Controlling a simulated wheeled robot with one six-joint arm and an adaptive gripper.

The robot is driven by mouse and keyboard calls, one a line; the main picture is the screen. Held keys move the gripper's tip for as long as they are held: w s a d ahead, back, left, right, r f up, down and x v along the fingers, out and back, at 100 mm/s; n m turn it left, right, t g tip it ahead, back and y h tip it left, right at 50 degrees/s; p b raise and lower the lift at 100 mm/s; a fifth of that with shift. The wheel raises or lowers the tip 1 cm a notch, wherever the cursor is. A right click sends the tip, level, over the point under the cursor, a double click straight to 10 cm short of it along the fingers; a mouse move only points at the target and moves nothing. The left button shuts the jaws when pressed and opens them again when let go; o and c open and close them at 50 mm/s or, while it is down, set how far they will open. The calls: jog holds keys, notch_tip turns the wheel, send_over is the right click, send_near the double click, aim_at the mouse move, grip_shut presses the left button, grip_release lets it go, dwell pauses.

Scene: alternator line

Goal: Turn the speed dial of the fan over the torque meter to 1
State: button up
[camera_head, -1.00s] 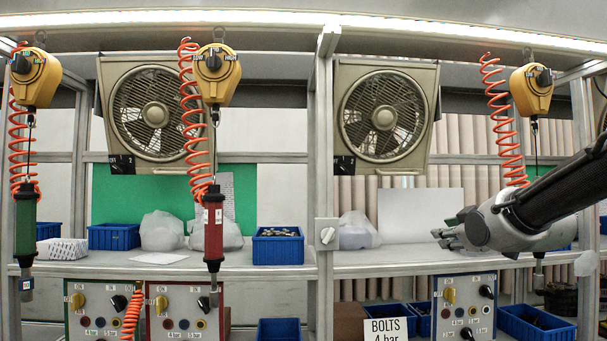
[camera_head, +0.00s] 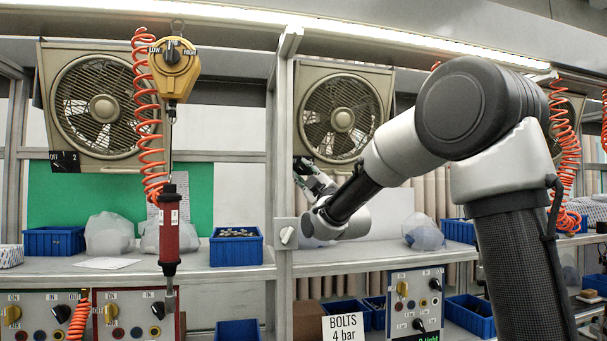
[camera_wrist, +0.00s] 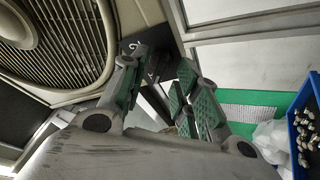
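A beige box fan (camera_head: 343,119) hangs above the shelf at mid-picture in the head view. Its grille and frame also fill the upper left of the wrist view (camera_wrist: 70,45). My gripper (camera_head: 308,172) is at the fan's lower left corner, where the black dial plate sits. In the wrist view my gripper (camera_wrist: 160,72) has its green-padded fingers apart, with the black dial plate (camera_wrist: 131,46) partly visible beyond them. The dial's setting is hidden, and I cannot tell whether the fingers touch it. I cannot make out a torque meter.
Another fan (camera_head: 103,108) with a black dial plate (camera_head: 65,162) hangs at left. A post (camera_head: 282,150) stands just left of my gripper. A red hanging tool (camera_head: 169,235) and blue bins (camera_head: 236,250) are farther left. Control boxes (camera_head: 415,300) sit under the shelf.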

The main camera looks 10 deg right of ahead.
jog(key=shift+w+r, duration=0.2)
jog(key=shift+w, duration=0.05)
grip_shut()
jog(key=shift+m, duration=0.3)
jog(key=m+h, duration=0.1)
jog(key=m, duration=0.2)
jog(key=m+t+h, duration=0.1)
jog(key=m, duration=0.2)
jog(key=shift+a+f+m+t+h, duration=0.1)
jog(key=shift+m+t+h, duration=0.2)
jog(key=shift+m+h, duration=0.1)
jog(key=shift+m+t+h, duration=0.15)
jog(key=shift+m+h, duration=0.7)
jog(key=shift+m, duration=0.75)
jog(key=shift+m+t+h, duration=0.15)
jog(key=shift+m+h, duration=0.7)
jog(key=shift+m, duration=0.75)
